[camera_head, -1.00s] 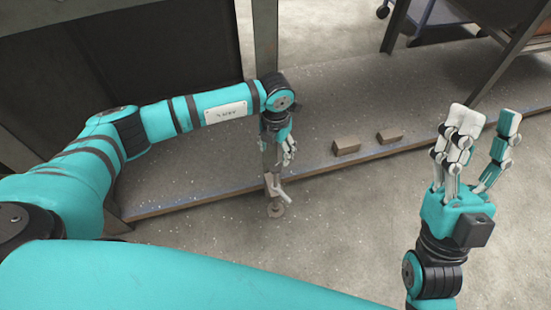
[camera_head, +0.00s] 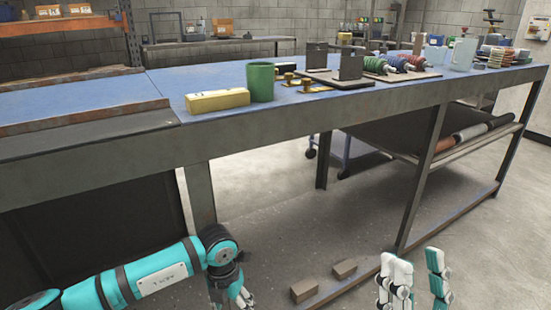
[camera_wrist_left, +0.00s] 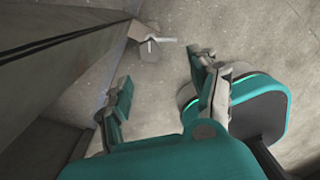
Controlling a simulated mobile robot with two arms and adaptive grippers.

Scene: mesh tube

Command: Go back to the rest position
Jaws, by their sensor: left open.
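My right gripper (camera_head: 415,260) points upward at the bottom of the head view, with its fingers apart and nothing between them. My left gripper (camera_head: 242,292) hangs below the bench at the bottom edge, partly cut off. The left wrist view shows its fingers (camera_wrist_left: 163,80) spread apart with only floor between them. Neither gripper touches anything that I can see.
A long workbench (camera_head: 330,115) spans the view above both grippers. It carries a green cup (camera_head: 261,82), a yellow block (camera_head: 217,101) and several spools (camera_head: 395,62). Two brown blocks (camera_head: 304,291) lie low under the bench. A small grey piece (camera_wrist_left: 150,48) lies beyond the left fingers.

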